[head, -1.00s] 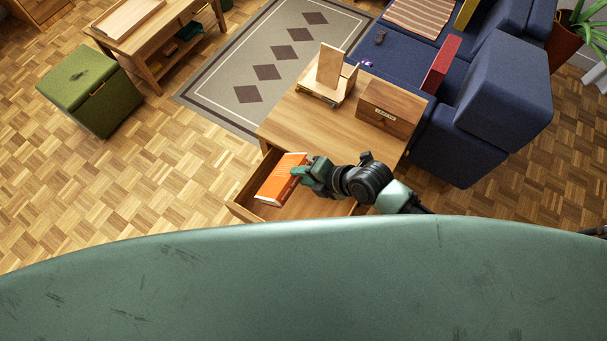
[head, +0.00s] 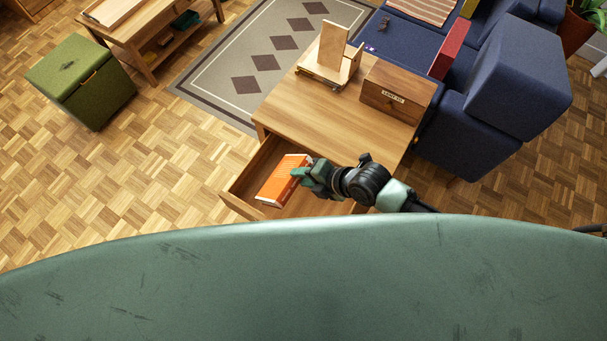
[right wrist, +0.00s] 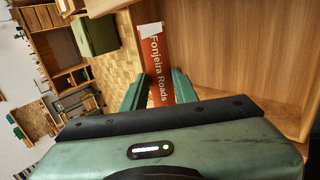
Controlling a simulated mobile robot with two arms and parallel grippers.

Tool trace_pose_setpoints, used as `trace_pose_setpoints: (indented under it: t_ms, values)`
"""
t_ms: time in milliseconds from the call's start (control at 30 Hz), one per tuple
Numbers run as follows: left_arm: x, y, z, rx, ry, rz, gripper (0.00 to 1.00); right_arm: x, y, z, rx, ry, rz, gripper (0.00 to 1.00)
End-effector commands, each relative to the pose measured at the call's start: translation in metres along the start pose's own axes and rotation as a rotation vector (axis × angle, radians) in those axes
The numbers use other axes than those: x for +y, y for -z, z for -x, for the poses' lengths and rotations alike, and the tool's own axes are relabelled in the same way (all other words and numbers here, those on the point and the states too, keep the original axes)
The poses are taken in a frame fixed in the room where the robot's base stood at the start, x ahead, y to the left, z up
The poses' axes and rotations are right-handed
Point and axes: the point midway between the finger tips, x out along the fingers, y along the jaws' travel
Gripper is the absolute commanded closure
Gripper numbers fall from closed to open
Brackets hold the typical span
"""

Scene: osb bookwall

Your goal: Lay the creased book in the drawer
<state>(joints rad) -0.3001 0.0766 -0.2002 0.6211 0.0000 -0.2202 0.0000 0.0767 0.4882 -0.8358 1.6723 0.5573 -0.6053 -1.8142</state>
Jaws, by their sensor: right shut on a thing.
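An orange book (head: 283,179) with pale page edges is at the open drawer (head: 240,205) of the wooden side table. My right gripper (head: 305,174) is shut on its right end. In the right wrist view the book's orange spine (right wrist: 157,62) reads "Fonjeira Roads" and carries a white label; it lies between my right gripper's two fingers (right wrist: 158,90). The book is over or within the drawer; I cannot tell if it touches the drawer floor. No crease can be made out. My left gripper is not in view.
The side table top (head: 315,112) holds a wooden book stand (head: 332,60) and a wooden box (head: 398,92) with a label. A blue sofa (head: 505,95) with a red book (head: 451,48) stands right. A green ottoman (head: 85,85) is left. Parquet floor is clear at left.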

Motion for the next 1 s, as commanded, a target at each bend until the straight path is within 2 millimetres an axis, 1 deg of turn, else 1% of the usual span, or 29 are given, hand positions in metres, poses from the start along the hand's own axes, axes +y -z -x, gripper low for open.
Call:
trace_pose_setpoints:
  t_ms: [33, 700, 1000]
  values:
    - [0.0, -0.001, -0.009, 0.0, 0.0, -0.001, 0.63, -0.005, -0.001, -0.007, -0.001, -0.003, 0.001, 1.0]
    - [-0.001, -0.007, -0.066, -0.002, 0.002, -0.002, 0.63, -0.05, -0.001, -0.054, -0.002, -0.005, 0.003, 1.0]
    - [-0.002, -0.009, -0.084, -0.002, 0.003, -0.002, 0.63, -0.065, 0.0, -0.069, -0.001, -0.005, 0.002, 1.0]
